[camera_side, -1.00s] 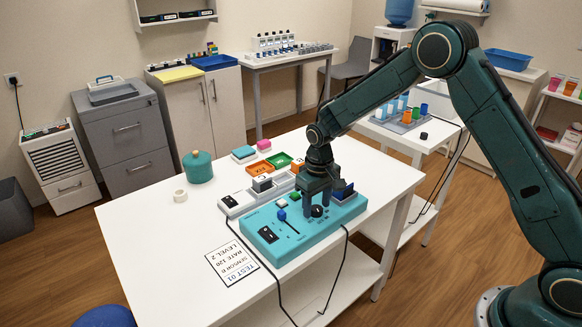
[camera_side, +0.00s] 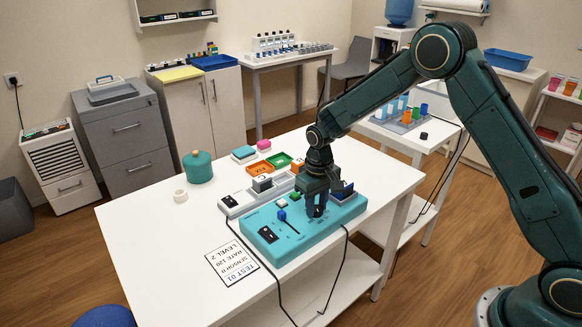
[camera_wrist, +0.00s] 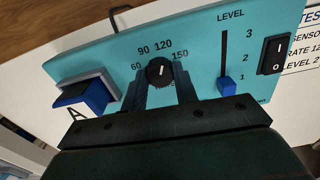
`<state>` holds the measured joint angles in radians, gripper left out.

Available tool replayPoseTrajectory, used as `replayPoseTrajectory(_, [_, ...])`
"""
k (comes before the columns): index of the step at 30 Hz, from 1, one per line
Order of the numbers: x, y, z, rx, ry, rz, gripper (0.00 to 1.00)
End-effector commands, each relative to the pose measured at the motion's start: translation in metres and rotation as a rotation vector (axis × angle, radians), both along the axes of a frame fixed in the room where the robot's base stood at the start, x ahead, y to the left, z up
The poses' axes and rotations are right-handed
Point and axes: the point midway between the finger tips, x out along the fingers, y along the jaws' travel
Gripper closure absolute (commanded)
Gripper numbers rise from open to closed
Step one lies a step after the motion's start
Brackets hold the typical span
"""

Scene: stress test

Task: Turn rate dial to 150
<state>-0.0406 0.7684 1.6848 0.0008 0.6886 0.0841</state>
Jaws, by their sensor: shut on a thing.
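The black rate dial (camera_wrist: 160,69) sits on the teal control box (camera_wrist: 200,60), with 60, 90, 120 and 150 printed around it. Its white mark points roughly up at 120 in the wrist view; 150 is up and right of it. My gripper (camera_wrist: 161,84) is shut on the dial, one finger on each side. The lower part of the dial and its label are hidden by my fingers. In the side view my gripper (camera_side: 317,212) stands upright over the box (camera_side: 283,252) and mostly hides the dial.
A blue level slider (camera_wrist: 227,85) rests near 1, beside a black rocker switch (camera_wrist: 275,55). A blue block (camera_wrist: 96,96) sits in a holder at the box's other end. A printed card (camera_side: 231,262) reading rate 120 lies on the white table (camera_side: 160,245).

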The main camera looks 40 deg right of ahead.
Motion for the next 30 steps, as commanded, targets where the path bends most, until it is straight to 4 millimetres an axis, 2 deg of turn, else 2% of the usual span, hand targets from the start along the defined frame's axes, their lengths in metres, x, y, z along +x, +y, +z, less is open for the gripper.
replayPoseTrajectory(8, [0.0003, -0.0003, 0.0000, 0.000, 0.000, -0.149, 0.94])
replayPoseTrajectory(24, [0.0004, -0.0003, -0.0001, 0.001, -0.001, -0.591, 0.94])
replayPoseTrajectory(30, [0.0004, -0.0003, -0.0002, 0.001, -0.002, -0.699, 0.94])
